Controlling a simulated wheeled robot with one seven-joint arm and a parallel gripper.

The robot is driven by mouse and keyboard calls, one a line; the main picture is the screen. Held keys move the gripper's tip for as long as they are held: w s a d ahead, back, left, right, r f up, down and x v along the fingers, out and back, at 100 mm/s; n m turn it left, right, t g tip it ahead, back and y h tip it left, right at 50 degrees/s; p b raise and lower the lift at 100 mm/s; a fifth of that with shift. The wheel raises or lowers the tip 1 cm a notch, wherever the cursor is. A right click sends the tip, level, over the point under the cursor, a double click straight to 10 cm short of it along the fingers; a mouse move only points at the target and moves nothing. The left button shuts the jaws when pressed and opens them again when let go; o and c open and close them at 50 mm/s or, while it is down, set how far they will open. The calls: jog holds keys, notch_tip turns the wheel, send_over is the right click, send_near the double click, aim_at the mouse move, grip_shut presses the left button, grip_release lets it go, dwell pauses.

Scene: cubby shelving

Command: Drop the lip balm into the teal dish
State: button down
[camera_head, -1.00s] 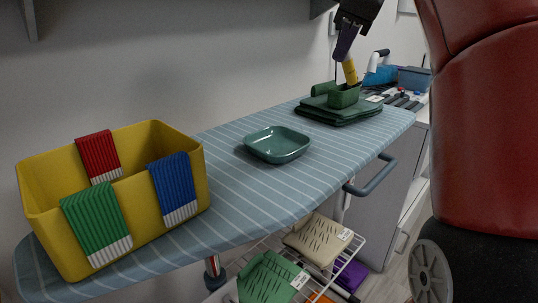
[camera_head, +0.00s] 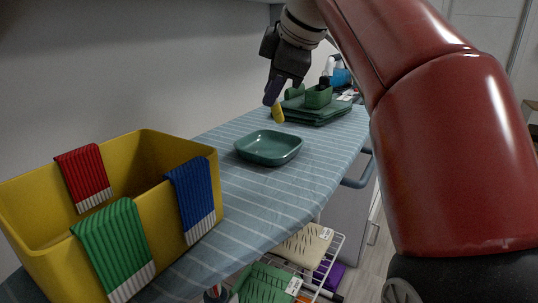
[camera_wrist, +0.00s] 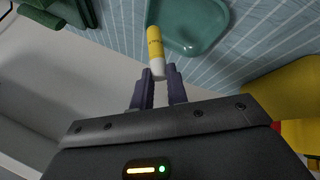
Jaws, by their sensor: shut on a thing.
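The lip balm (camera_head: 278,113) is a small yellow tube with a white end. My gripper (camera_head: 271,97) is shut on it and holds it upright or slightly tilted above the ironing board, just behind the teal dish (camera_head: 268,148). In the wrist view the lip balm (camera_wrist: 155,50) sticks out from between the two dark fingers (camera_wrist: 158,85), gripped at its white end. The teal dish (camera_wrist: 190,28) shows beyond it, and the tube's yellow end overlaps the dish's edge in that picture. The dish looks empty and sits flat on the striped board.
A yellow bin (camera_head: 190,235) with red, blue and green cloths over its rim stands at the front left. Folded green cloths (camera_head: 318,113) with a green container (camera_head: 318,96) on top lie at the far end. The striped board (camera_head: 250,200) is clear around the dish.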

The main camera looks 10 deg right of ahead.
jog(key=c, duration=1.3)
grip_release()
jog(key=p+v, duration=0.2)
jog(key=v, duration=0.6)
